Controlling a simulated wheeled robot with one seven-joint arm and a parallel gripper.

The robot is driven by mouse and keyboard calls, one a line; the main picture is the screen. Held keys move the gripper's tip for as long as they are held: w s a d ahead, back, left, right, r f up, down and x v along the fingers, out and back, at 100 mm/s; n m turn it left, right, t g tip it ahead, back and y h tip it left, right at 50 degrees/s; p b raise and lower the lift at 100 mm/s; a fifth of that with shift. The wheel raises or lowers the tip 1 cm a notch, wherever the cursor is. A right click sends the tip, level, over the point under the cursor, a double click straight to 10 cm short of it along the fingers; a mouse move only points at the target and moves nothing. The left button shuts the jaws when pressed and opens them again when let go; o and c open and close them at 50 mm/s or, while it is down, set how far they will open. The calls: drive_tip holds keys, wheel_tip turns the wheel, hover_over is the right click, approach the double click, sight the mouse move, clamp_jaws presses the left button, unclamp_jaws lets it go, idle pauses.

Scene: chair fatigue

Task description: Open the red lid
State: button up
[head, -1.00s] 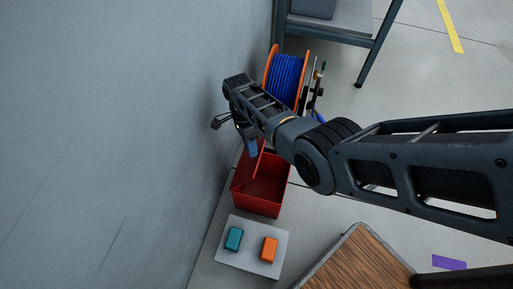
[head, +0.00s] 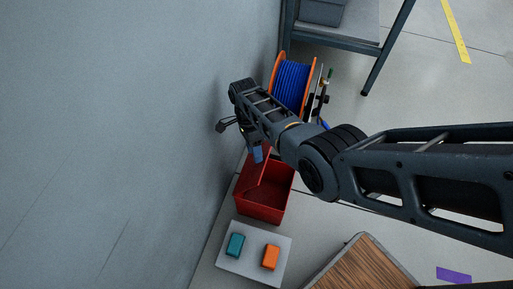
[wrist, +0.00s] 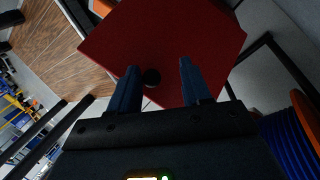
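The red box (head: 259,211) stands on the floor against the wall, and its inside is partly visible. Its red lid (head: 250,176) appears raised on the wall side, partly hidden by my arm. In the wrist view the red lid (wrist: 195,35) is a broad flat panel with a dark round knob or hole (wrist: 151,78). My gripper (wrist: 158,68) is open, its two blue fingers apart in front of the lid, with the dark round spot between them. I cannot tell whether a finger touches the lid. In the head view my gripper (head: 258,155) is above the box's back part.
A teal block (head: 235,245) and an orange block (head: 271,257) sit on a light plate (head: 251,270) in front of the box. A blue cable reel (head: 292,85) stands behind it. A wooden-topped table (head: 358,272) is at lower right. The wall (head: 120,120) is close on the left.

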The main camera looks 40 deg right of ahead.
drive_tip(key=s+d+r+p, duration=0.6)
drive_tip(key=d+r, duration=0.3)
drive_tip(key=r, duration=0.2)
drive_tip(key=shift+s+d, duration=0.25)
drive_tip(key=shift+s, duration=0.2)
drive_tip(key=s+a+f+n+t+h+p, duration=0.25)
drive_tip(key=s+f+n+t, duration=0.2)
drive_tip(key=s, duration=0.35)
drive_tip(key=s+a+r+n+t+p, duration=0.35)
drive_tip(key=s+a+r+n, duration=0.2)
drive_tip(key=s, duration=0.35)
drive_tip(key=s+a+r+n+t+p, duration=0.1)
drive_tip(key=s+a+r+n+t, duration=0.2)
drive_tip(key=r, duration=0.9)
drive_tip(key=s+a+r+n+t+y+p, duration=0.1)
drive_tip(key=s+r+n+t, duration=0.3)
drive_tip(key=r, duration=0.8)
drive_tip(key=s+a+r+n+t+p, duration=0.2)
drive_tip(key=s+r, duration=0.4)
drive_tip(key=r, duration=0.7)
drive_tip(key=a+n+t, duration=0.1)
drive_tip(key=a+n, duration=0.1)
drive_tip(key=shift+a+t, duration=0.3)
drive_tip(key=shift+t, duration=0.1)
drive_tip(key=shift+f, duration=0.1)
